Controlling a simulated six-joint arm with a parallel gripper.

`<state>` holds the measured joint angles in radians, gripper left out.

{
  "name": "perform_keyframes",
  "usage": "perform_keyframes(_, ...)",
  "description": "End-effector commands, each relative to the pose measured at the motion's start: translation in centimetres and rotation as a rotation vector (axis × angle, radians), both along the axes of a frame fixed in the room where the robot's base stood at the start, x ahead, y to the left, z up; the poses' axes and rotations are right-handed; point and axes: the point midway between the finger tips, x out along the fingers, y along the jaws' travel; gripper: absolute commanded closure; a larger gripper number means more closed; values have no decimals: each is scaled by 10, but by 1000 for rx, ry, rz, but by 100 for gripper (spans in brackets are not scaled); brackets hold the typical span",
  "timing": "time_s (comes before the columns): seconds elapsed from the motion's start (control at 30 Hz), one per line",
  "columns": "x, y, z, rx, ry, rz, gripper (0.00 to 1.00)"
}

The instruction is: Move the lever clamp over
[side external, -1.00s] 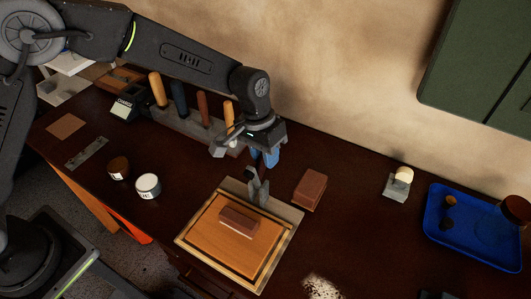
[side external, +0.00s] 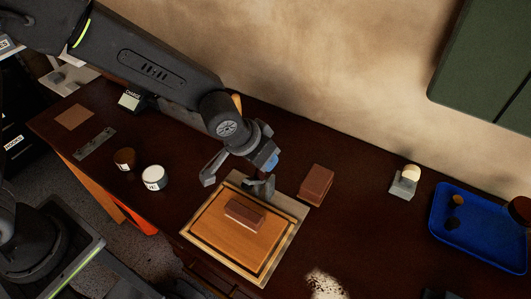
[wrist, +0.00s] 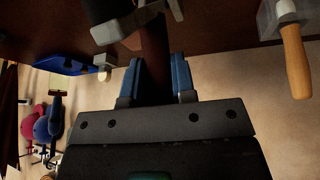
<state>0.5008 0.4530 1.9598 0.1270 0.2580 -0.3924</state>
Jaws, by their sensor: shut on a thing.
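The dark grey lever clamp (side external: 262,188) is at the far edge of the framed wooden board (side external: 208,252) in the side view. My gripper (side external: 267,168) is tilted above that edge and shut on the clamp. In the wrist view, my blue fingers (wrist: 160,78) stand either side of a dark bar, and grey clamp parts (wrist: 118,25) show beyond them. The fingers hide part of the clamp. I cannot tell whether its lower end touches the board frame.
A brown block (side external: 244,213) lies on the board, and another (side external: 316,184) is right of my gripper. Two round jars, one white-topped (side external: 154,177), stand to the left. A blue tray (side external: 468,248) is far right.

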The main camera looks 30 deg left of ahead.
Motion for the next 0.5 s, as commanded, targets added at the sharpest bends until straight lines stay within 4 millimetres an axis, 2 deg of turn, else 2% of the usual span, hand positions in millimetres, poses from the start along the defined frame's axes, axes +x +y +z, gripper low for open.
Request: perform_keyframes(0.5,-4,0,2,-2,-63,-1,100)
